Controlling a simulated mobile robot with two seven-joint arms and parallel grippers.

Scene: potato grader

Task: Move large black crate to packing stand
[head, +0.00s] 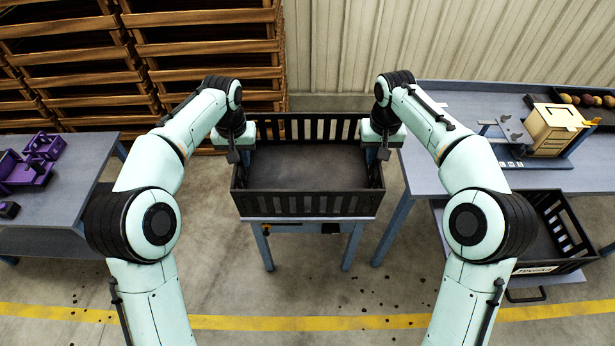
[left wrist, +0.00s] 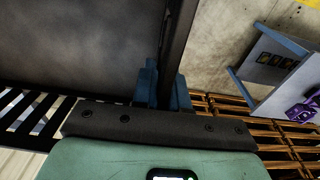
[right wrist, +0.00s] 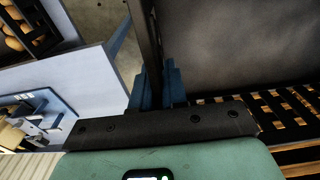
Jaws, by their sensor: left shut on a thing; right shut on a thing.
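The large black crate (head: 308,205) has slatted walls and an empty dark floor, and it sits level in the middle of the head view. It is over a small blue-legged stand (head: 265,245); I cannot tell whether it touches the stand's top. My left gripper (head: 236,152) is shut on the crate's left side wall. In the left wrist view its blue fingers (left wrist: 162,88) straddle the wall's rim. My right gripper (head: 383,148) is shut on the right side wall. In the right wrist view its blue fingers (right wrist: 160,85) straddle that rim.
A table (head: 85,170) with purple parts (head: 42,150) stands at the left. A grey workbench (head: 460,110) with a wooden box (head: 550,130) stands close at the right, another black crate (head: 560,225) below it. Wooden pallets (head: 210,50) are stacked behind.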

